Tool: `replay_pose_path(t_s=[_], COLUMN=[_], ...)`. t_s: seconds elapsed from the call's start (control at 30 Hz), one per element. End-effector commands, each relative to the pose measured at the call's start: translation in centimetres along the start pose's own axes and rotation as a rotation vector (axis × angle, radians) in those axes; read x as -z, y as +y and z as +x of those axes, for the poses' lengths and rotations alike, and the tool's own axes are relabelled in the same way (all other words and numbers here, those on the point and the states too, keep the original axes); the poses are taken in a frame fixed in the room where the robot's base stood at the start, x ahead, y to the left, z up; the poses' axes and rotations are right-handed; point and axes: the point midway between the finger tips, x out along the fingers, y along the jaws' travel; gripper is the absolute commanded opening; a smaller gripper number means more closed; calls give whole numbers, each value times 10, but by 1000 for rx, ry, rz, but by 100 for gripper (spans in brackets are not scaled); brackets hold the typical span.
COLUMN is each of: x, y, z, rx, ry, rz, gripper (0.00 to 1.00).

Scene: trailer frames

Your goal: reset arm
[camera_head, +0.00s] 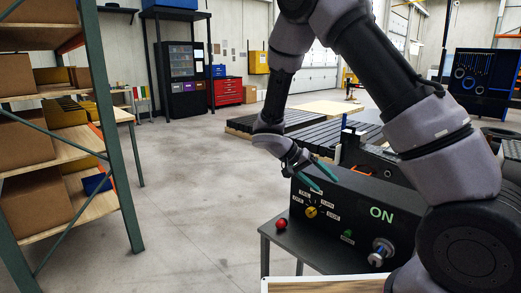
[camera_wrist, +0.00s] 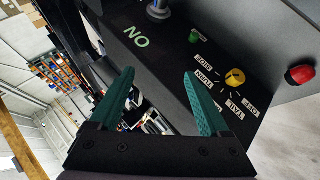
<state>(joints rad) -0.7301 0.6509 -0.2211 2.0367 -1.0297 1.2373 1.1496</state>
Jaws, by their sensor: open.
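My gripper (camera_head: 326,176) is open and empty, with two teal fingers, just above and in front of the black control box (camera_head: 345,240). In the wrist view my gripper (camera_wrist: 160,95) has its fingers spread, with the box behind and above them. The box carries a yellow rotary knob (camera_head: 311,212) with white labels around it, a green button (camera_head: 348,233), a silver switch (camera_head: 381,252) and the text ON. The yellow knob (camera_wrist: 235,78) also shows in the wrist view. My arm comes down from the top and covers part of the right side.
A shelf (camera_head: 60,165) with cardboard boxes stands at left. A dark slatted platform (camera_head: 290,122) lies behind. The concrete floor (camera_head: 190,200) between is clear.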

Motion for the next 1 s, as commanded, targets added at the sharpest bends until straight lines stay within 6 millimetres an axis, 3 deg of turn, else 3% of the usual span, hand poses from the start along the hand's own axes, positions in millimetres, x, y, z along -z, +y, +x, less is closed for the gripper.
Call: replay_pose_path(t_s=[0.1, 0.5, 1.0], x=[5, 4, -21], y=[34, 135, 248], z=[-14, -59, -116], rx=[97, 466, 922], ry=[-96, -266, -144], rz=[15, 46, 125], gripper=[80, 80, 80])
